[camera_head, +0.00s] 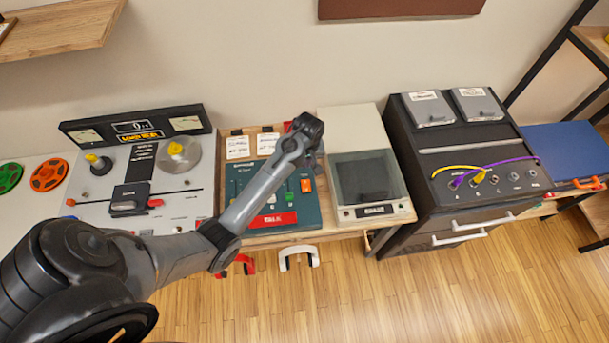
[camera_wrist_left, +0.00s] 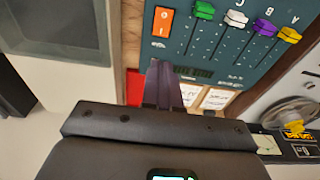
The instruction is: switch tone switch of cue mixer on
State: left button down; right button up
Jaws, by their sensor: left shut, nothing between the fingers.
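The cue mixer (camera_head: 248,183) is a teal panel with coloured sliders and a red front label, mostly crossed by my left arm in the head view. Its orange switch (camera_head: 307,185) sits near its right edge. In the left wrist view the orange switch (camera_wrist_left: 163,21) shows at the top, beside the sliders, with small marks below it. I cannot tell which way it is set. My left gripper (camera_head: 318,158) is over the mixer's back right corner. In the left wrist view the left gripper's fingers (camera_wrist_left: 155,66) are shut and empty, short of the switch and apart from it.
A tape machine (camera_head: 180,210) stands left of the mixer. A cream box with a dark lid (camera_head: 368,178) stands close on the right, then a dark cabinet (camera_head: 437,190) with cables. Paper labels (camera_head: 238,147) lie behind the mixer. Red and white headphones (camera_head: 298,252) hang in front.

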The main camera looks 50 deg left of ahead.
aim_at(305, 181)
pick_arm(q)
jog(key=f, duration=0.4)
jog(key=a+f+b, duration=0.1)
jog(key=f, duration=0.4)
jog(key=w+f, duration=0.1)
jog(key=f, duration=0.4)
jog(key=shift+a+b, duration=0.2)
jog(key=shift+b, duration=0.1)
jog(key=shift+a+f, duration=0.15)
jog(key=shift+f, duration=0.05)
jog(key=shift+r, duration=0.1)
jog(key=shift+s+r+p, duration=0.1)
jog(key=shift+s+p, duration=0.05)
jog(key=shift+p, duration=0.2)
jog(key=shift+s+d+r+p, duration=0.15)
jog(key=shift+s+d+p, duration=0.15)
jog(key=shift+d+p, duration=0.4)
